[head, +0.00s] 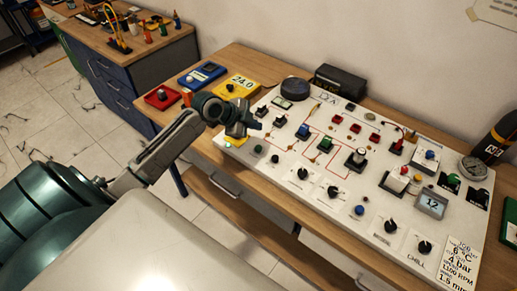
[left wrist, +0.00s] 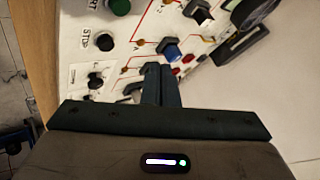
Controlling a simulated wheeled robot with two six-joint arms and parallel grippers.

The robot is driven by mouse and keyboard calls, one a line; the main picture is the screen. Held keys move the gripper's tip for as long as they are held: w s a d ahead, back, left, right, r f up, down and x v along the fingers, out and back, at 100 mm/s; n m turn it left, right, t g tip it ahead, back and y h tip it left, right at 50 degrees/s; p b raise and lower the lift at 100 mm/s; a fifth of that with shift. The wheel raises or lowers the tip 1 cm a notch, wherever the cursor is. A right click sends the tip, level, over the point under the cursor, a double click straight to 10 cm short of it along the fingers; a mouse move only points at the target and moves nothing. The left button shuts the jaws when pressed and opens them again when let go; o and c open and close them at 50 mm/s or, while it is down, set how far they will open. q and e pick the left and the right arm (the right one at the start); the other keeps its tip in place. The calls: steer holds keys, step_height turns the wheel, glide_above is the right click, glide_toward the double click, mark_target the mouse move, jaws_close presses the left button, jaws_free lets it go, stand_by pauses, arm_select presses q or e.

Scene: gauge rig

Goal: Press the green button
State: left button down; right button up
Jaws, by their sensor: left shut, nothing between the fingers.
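A white gauge panel (head: 318,178) lies on the wooden bench. In the left wrist view a green button (left wrist: 118,6) shows at the top edge, partly cut off, beside a black button (left wrist: 105,41) labelled STOP. My left gripper (head: 259,128) is over the panel's left end, beyond the green button in the head view. Its fingers (left wrist: 161,70) are shut and empty, pointing toward a blue-topped control (left wrist: 170,50); contact cannot be told. My right gripper is not in view.
Knobs, switches and a display (head: 431,203) crowd the panel. Green controls (head: 453,180) also sit at its right. A yellow meter (head: 237,86) and a red box (head: 162,96) stand at the left. A black box (head: 340,80) and a dark cylinder (head: 497,137) stand behind.

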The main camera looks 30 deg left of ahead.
mark_target(255, 148)
arm_select(q)
step_height(255, 148, down, 7)
steer(key=b, duration=0.4)
steer(key=shift+f+b, duration=0.1)
steer(key=shift+b, duration=0.2)
stand_by(0.9)
stand_by(0.6)
steer(key=shift+f+b, duration=0.3)
steer(key=shift+f, duration=0.05)
